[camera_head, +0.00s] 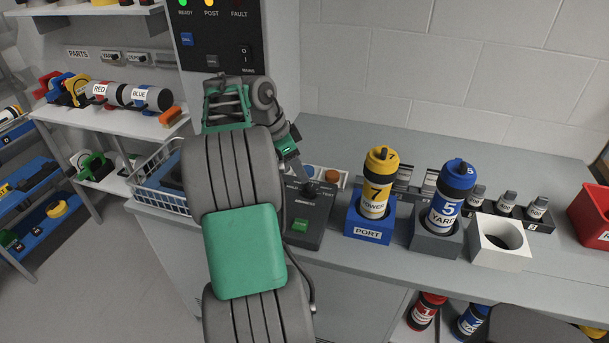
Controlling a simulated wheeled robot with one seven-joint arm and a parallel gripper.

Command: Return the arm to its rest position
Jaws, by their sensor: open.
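My arm rises from the bottom of the view, with a green cover on its grey links, and bends over the counter. My gripper (301,170) points down and right at the upper part of a black control box (303,242) with a green button. Its fingers are small and partly dark against the box. They are close to a dark knob there, and I cannot tell whether they touch it. The gripper is open, and I see nothing held in it. My arm hides part of the counter and the left side of the box.
A yellow tube 7 (377,185) stands in a blue PORT block (369,231), right of the box. A blue tube 5 (452,192) stands in a grey block (434,243). A white holder (487,256) is empty. A wire basket (160,202) lies left of my arm. A panel stands behind.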

